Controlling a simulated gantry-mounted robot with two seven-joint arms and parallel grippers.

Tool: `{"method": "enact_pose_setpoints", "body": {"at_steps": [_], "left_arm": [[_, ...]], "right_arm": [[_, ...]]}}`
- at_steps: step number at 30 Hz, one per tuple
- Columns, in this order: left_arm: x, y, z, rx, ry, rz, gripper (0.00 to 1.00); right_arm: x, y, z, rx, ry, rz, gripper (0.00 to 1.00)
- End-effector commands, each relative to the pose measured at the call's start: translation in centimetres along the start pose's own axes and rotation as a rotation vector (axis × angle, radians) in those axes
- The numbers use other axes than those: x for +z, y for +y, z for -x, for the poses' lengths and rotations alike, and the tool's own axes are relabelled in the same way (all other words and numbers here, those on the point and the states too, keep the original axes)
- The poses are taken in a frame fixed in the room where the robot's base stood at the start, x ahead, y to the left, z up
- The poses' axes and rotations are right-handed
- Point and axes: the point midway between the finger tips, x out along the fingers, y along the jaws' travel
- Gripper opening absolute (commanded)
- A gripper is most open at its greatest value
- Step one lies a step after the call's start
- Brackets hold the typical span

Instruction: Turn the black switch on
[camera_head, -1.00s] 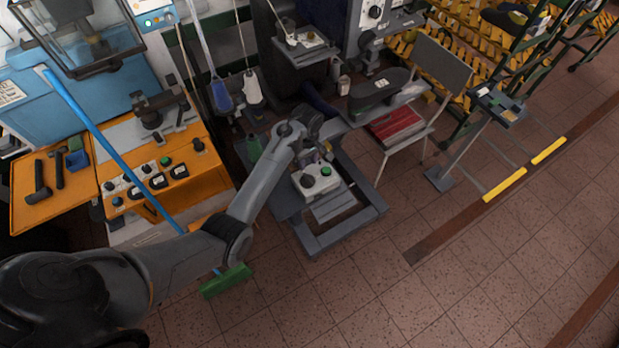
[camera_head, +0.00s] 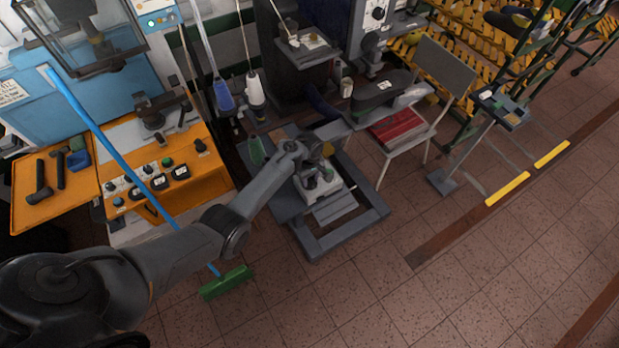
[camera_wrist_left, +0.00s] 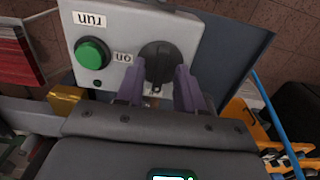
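The black switch (camera_wrist_left: 159,62) is a round knob on a light grey control box (camera_wrist_left: 120,20), seen close up in the left wrist view. A label reading "on" is beside it, with a green button (camera_wrist_left: 91,53) and a "run" label further left. My left gripper (camera_wrist_left: 160,70) has its two purple fingers apart, one on each side of the knob. I cannot tell whether they touch it. In the head view my left gripper (camera_head: 318,174) is over the control box (camera_head: 326,193) and hides most of its top. My right gripper is out of view.
The box stands on a grey machine frame (camera_head: 345,235). An orange workbench (camera_head: 195,185) and a blue-handled green broom (camera_head: 226,283) are to the left. The tiled floor in front is clear.

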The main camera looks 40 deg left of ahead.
Motion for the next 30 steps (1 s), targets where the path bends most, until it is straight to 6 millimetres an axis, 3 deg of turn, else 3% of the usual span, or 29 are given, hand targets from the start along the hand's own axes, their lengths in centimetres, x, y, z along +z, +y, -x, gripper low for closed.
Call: {"method": "enact_pose_setpoints", "body": {"at_steps": [5, 13, 30], "left_arm": [[0.0, 0.0, 0.01, 0.0, 0.0, 0.0, 0.37], [0.02, -0.01, 0.01, -0.001, 0.0, 0.0, 0.0], [0.07, -0.02, 0.17, -0.002, -0.001, -0.111, 0.0]], "right_arm": [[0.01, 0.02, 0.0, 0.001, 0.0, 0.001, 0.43], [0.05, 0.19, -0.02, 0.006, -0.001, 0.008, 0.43], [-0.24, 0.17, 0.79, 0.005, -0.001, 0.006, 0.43]]}}
